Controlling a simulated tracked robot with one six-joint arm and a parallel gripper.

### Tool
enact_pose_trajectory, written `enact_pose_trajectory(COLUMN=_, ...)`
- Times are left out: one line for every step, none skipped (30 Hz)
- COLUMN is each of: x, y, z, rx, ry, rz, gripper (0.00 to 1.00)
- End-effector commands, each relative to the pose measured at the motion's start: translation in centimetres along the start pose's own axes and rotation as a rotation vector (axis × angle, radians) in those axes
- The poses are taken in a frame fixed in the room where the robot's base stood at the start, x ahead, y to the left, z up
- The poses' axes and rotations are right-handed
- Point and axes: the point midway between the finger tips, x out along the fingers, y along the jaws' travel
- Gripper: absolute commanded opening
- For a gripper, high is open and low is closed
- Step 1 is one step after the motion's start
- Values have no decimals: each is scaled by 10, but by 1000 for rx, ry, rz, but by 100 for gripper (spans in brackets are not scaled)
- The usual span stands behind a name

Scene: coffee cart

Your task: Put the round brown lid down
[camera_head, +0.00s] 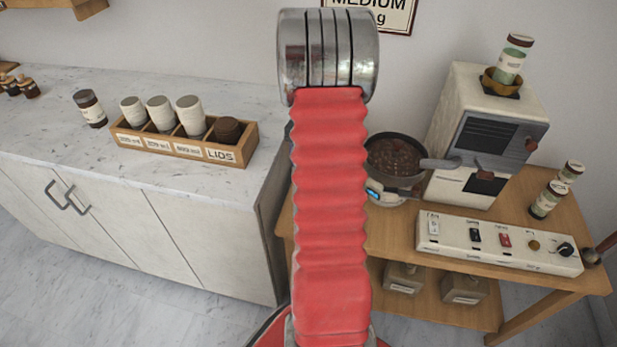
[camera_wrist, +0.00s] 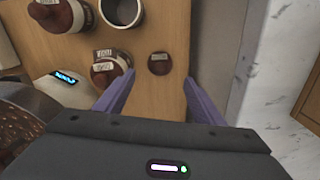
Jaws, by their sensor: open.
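A small round brown lid (camera_wrist: 159,63) lies on the wooden table top (camera_wrist: 160,105) in the wrist view. It has a small pale label at its upper edge. My gripper (camera_wrist: 159,79) is open, and its two purple fingers reach to either side of the lid in the picture. Nothing shows held between them. I cannot tell how high the fingertips are above the table. In the head view my red arm hides the gripper and this lid. Stacked dark brown lids (camera_head: 228,130) sit in the LIDS compartment of the wooden organizer (camera_head: 239,156) on the counter.
A labelled jar (camera_wrist: 109,72) stands just left of the lid, with an open cup (camera_wrist: 121,9) behind. A scale (camera_wrist: 66,80) and pan of beans (camera_wrist: 25,115) are farther left. A gap separates the table from the marble counter (camera_wrist: 277,65). A grinder (camera_head: 485,130) and switch panel (camera_head: 500,242) stand right.

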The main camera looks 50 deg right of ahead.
Motion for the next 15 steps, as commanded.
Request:
enact_pose_trajectory(x=-8, y=0, z=-1, rx=0, ry=3, rz=-1, gripper=62)
enact_pose_trajectory(x=-12, y=0, z=-1, rx=0, ry=2, rz=-1, gripper=62)
enact_pose_trajectory(x=-17, y=0, z=-1, rx=0, ry=2, rz=-1, gripper=62)
enact_pose_trajectory(x=-20, y=0, z=0, rx=0, ry=2, rz=-1, gripper=62)
enact_pose_trajectory(x=-22, y=0, z=0, rx=0, ry=1, rz=0, gripper=62)
enact_pose_trajectory(x=-24, y=0, z=0, rx=0, ry=0, rz=0, gripper=62)
enact_pose_trajectory(x=-26, y=0, z=0, rx=0, ry=-1, rz=0, gripper=62)
enact_pose_trajectory(x=-27, y=0, z=0, rx=0, ry=-1, rz=0, gripper=62)
enact_pose_trajectory(x=-28, y=0, z=0, rx=0, ry=0, rz=0, gripper=62)
enact_pose_trajectory(x=-28, y=0, z=0, rx=0, ry=-1, rz=0, gripper=62)
enact_pose_trajectory(x=-28, y=0, z=0, rx=0, ry=-1, rz=0, gripper=62)
enact_pose_trajectory(x=-28, y=0, z=0, rx=0, ry=-1, rz=0, gripper=62)
enact_pose_trajectory(x=-28, y=0, z=0, rx=0, ry=-1, rz=0, gripper=62)
enact_pose_trajectory(x=-28, y=0, z=0, rx=0, ry=-1, rz=0, gripper=62)
enact_pose_trajectory(x=-28, y=0, z=0, rx=0, ry=-1, rz=0, gripper=62)
